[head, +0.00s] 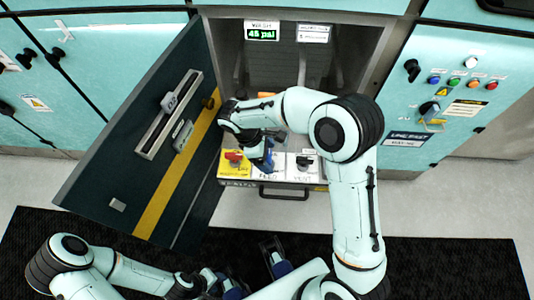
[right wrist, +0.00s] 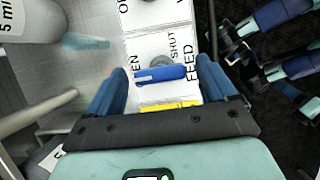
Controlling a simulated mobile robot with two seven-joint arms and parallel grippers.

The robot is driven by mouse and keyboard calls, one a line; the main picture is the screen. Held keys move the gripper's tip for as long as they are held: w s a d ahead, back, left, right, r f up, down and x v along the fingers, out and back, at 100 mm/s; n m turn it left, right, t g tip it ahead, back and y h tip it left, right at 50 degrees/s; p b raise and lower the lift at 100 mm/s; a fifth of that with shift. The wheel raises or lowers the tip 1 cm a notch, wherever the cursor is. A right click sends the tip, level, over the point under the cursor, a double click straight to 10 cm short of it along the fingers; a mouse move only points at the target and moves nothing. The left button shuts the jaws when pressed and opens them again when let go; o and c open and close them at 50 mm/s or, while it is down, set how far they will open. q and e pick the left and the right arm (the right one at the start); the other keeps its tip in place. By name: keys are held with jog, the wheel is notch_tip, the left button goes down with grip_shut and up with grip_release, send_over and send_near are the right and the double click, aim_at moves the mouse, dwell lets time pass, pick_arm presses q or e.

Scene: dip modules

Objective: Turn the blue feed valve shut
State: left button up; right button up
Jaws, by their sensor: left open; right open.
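The blue feed valve handle (right wrist: 160,73) lies crosswise on the white FEED plate, near the OPEN and SHUT lettering, in the right wrist view. My right gripper (right wrist: 163,84) is open above the plate, with one blue finger on each side of the handle and visible gaps between. In the head view my right gripper (head: 264,158) is over the FEED section (head: 267,176) and hides most of the valve. My left gripper (head: 273,252) is open and empty, low in front of the cabinet. It also shows at the upper right in the right wrist view (right wrist: 262,52).
A red handle (head: 233,157) on a yellow plate is left of FEED; a black handle (head: 305,161) on the VENT plate is right. The open cabinet door (head: 120,170) stands left. A display (head: 262,34) reads about 45 psi. A button panel (head: 455,90) is right.

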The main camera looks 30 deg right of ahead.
jog(key=c, duration=1.1)
jog(key=shift+o, duration=0.2)
jog(key=shift+m, duration=0.3)
jog(key=m+p, duration=0.1)
jog(key=m, duration=0.1)
jog(key=m+g+y+p, duration=0.1)
jog(key=m, duration=0.1)
jog(key=shift+w+r, duration=0.15)
jog(key=m+y+p, duration=0.1)
jog(key=m, duration=0.1)
jog(key=m+g+y+p, duration=0.1)
jog(key=m, duration=0.1)
jog(key=shift+d+m, duration=0.15)
jog(key=shift+m, duration=0.15)
jog(key=m+y+p, duration=0.1)
jog(key=m, duration=0.3)
jog(key=shift+d+y, duration=0.15)
jog(key=shift+y, duration=0.25)
jog(key=m+y, duration=0.1)
jog(key=m, duration=0.3)
jog(key=shift+d+t+p, duration=0.1)
jog(key=shift+t+p, duration=0.2)
jog(key=shift+p, duration=0.05)
jog(key=shift+m+y, duration=0.3)
jog(key=shift+m, duration=0.2)
